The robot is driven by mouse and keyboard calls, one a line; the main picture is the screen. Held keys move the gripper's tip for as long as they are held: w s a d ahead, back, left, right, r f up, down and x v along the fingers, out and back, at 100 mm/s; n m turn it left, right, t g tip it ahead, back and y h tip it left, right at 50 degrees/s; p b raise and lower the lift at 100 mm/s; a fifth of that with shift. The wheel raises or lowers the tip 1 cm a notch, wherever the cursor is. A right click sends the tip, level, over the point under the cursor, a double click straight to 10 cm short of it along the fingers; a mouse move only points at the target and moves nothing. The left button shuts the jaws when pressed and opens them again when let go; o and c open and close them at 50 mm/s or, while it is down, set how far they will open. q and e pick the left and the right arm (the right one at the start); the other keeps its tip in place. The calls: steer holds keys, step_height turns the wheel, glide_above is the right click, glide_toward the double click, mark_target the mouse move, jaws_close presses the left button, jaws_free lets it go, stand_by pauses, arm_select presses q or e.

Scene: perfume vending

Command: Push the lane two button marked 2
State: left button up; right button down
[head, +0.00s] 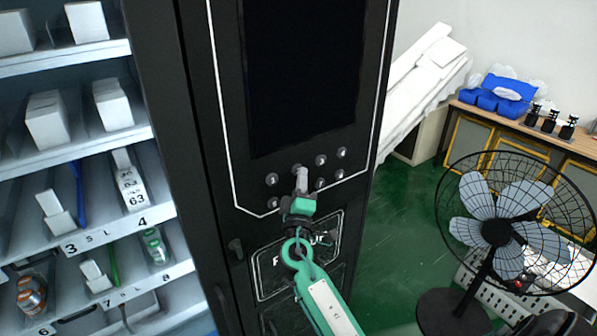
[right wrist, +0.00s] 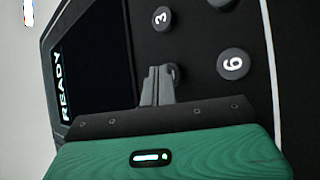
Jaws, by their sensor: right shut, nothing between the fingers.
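The black vending machine has two rows of round grey buttons below a dark screen (head: 303,75). In the head view my right gripper (head: 301,180) is at the second column of buttons, its closed fingers pointing at the panel. In the right wrist view the shut, empty fingers (right wrist: 158,86) are in front of the panel. A button marked 3 (right wrist: 162,18) and one marked 6 (right wrist: 232,65) show clear of them. The button marked 2 cannot be read in either view; the fingers cover the spot beside 3. Contact cannot be told. My left gripper is not in view.
The wrist view shows READY on the screen (right wrist: 95,70). Shelves of boxed goods (head: 65,145) stand left of the panel. A wooden bench (head: 535,130) runs along the wall.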

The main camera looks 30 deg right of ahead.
steer(key=shift+w, duration=0.2)
stand_by(0.5)
steer(key=shift+s+b, duration=0.3)
steer(key=shift+s, duration=0.55)
steer(key=shift+s+d+b, duration=0.15)
steer(key=shift+s, duration=1.1)
steer(key=shift+s+d+b, duration=0.1)
steer(key=shift+s+b, duration=0.05)
steer(key=shift+s, duration=1.05)
